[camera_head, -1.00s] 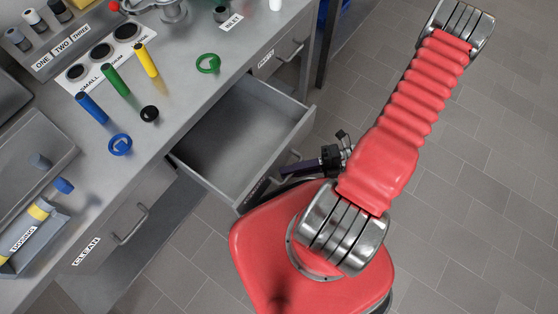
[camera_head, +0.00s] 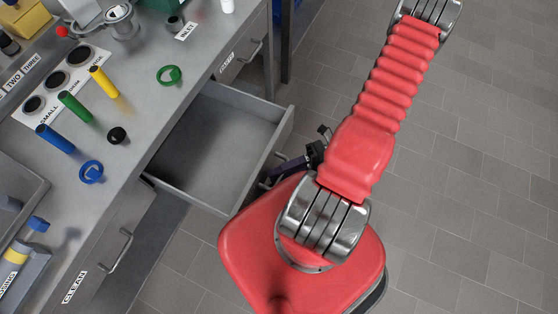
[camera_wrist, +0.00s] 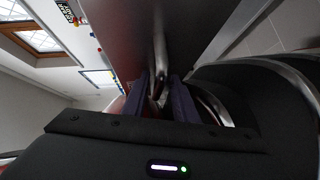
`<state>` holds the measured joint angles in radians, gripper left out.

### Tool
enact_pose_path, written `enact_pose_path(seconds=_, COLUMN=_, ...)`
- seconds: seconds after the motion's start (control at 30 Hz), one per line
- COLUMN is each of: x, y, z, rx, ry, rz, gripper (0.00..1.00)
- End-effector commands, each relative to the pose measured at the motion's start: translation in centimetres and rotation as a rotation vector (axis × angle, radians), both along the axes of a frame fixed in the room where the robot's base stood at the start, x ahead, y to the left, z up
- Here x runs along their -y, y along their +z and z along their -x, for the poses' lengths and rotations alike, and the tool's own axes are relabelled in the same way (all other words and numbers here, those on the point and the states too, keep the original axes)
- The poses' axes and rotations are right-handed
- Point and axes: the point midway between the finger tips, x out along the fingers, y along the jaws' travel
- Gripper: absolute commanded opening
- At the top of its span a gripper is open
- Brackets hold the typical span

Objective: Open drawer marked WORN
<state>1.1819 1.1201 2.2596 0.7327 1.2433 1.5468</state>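The grey open drawer (camera_head: 215,140) stands well out of the bench, between the drawer marked CLEAN and another at the far end. Its own label is hidden behind my red arm in the head view. My gripper (camera_wrist: 158,100) is at the drawer's front. In the wrist view, its two dark purple fingers lie on either side of the drawer's metal handle (camera_wrist: 158,70) and appear shut on it. The head view shows the handle (camera_head: 279,156) only in part, with the gripper mostly hidden by my arm.
The CLEAN drawer (camera_head: 119,252) and the far drawer (camera_head: 240,62) are shut. The bench top holds coloured pegs, rings, a sheet with round holes (camera_head: 58,84) and a tray at left. The tiled floor (camera_head: 470,200) on the right is clear.

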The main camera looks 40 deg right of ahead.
Motion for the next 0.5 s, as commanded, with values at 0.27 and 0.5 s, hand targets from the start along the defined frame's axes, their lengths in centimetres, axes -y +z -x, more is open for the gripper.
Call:
enact_pose_path(seconds=0.27, x=-0.1, y=0.1, z=0.1, rx=0.0, ry=0.002, rz=-0.005, gripper=0.29)
enact_pose_path(seconds=0.5, x=1.3, y=0.3, z=0.4, rx=0.003, ry=-0.001, rz=-0.004, gripper=0.29)
